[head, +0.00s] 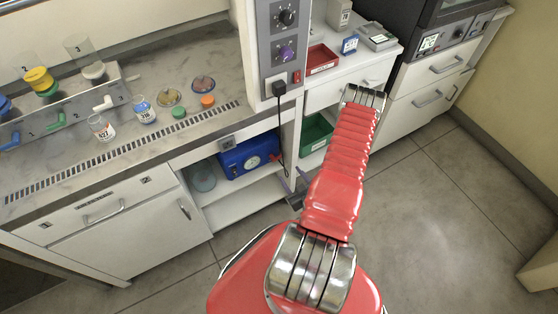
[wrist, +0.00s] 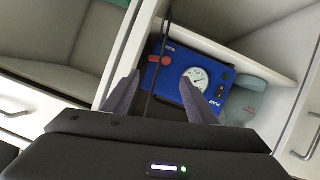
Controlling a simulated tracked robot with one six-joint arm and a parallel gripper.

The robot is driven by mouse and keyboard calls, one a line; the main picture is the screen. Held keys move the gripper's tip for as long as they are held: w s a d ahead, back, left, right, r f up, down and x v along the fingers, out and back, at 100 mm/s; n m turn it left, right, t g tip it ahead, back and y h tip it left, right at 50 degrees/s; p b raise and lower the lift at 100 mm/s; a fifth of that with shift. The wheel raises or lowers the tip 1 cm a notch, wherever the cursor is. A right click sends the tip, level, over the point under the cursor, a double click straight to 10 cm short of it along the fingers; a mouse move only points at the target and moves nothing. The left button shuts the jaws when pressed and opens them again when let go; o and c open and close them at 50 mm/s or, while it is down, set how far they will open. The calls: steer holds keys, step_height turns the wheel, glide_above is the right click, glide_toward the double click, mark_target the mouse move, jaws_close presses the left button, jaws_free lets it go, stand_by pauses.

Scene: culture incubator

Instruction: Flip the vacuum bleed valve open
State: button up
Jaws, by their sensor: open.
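A blue vacuum pump (head: 236,164) with a round white gauge (head: 253,162) sits in the open bay under the bench. It also shows in the wrist view (wrist: 177,72), with the gauge facing me. A red handle (wrist: 160,60), which looks like the bleed valve's lever, lies left of the gauge; its exact position is hard to tell. My gripper (wrist: 158,77) is open and empty, with its fingers either side of the pump's front in the picture. In the head view my gripper (head: 294,188) is in front of the bay, low and right of the pump.
A black cable (head: 281,125) hangs from the socket past the bay and crosses the wrist view. A clear bottle (head: 202,178) stands beside the pump. A shelf board (wrist: 232,48) and the bay's side walls bound the space. A manifold (head: 75,115) with coloured levers sits on the bench.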

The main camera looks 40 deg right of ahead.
mark_target(278, 159)
steer(key=x, duration=1.3)
steer(key=shift+w, duration=0.25)
steer(key=shift+d, duration=0.1)
steer(key=c, duration=0.8)
